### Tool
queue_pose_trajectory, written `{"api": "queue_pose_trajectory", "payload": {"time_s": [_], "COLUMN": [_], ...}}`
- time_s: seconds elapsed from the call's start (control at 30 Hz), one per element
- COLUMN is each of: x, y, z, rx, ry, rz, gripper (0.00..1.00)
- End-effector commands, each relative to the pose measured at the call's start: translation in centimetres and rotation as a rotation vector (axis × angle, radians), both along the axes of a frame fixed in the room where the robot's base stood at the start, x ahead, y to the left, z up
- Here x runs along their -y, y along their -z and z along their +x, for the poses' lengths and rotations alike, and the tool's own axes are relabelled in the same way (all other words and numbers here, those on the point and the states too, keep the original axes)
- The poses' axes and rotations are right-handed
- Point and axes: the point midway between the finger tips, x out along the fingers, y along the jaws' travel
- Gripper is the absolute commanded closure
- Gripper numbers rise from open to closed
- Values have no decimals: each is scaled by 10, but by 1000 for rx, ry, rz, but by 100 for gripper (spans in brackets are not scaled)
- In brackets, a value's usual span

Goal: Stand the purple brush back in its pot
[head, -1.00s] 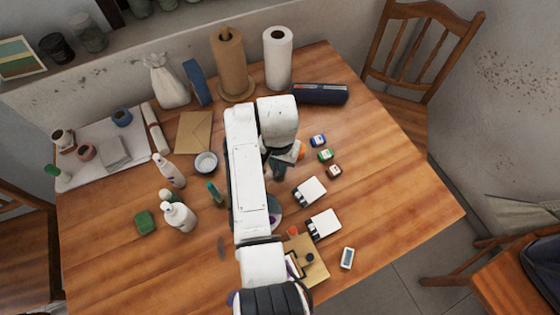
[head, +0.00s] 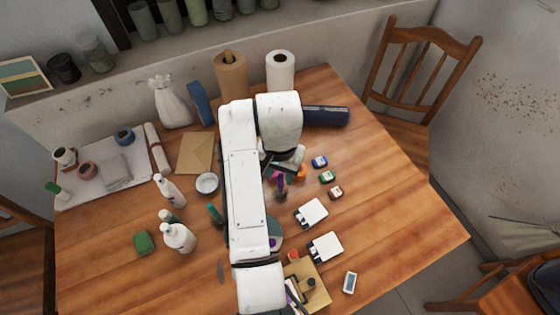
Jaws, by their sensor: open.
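My gripper (head: 282,168) is over the middle of the table, below the arm's white wrist, with its jaws open; the view of its fingers is small and partly covered by the arm. A small purple upright piece (head: 281,183), which looks like the purple brush, shows right at the fingers. I cannot tell whether it touches them or stands in anything. Pink and orange bits show beside it. I cannot make out the brush's pot with certainty; my arm covers much of this area.
White bottles (head: 178,237), a green sponge (head: 144,243) and a white bowl (head: 207,184) stand left of my arm. Small paint jars (head: 327,177) and white boxes (head: 325,247) are at right.

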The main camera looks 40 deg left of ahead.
Motion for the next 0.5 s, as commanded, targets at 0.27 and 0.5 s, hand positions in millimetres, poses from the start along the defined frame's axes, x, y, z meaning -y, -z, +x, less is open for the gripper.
{"api": "queue_pose_trajectory", "payload": {"time_s": [0.27, 0.5], "x": [0, 0], "y": [-44, -54], "z": [0, 0], "rx": [1, -1], "ry": [0, 0], "rz": [2, -1], "gripper": [57, 57]}}
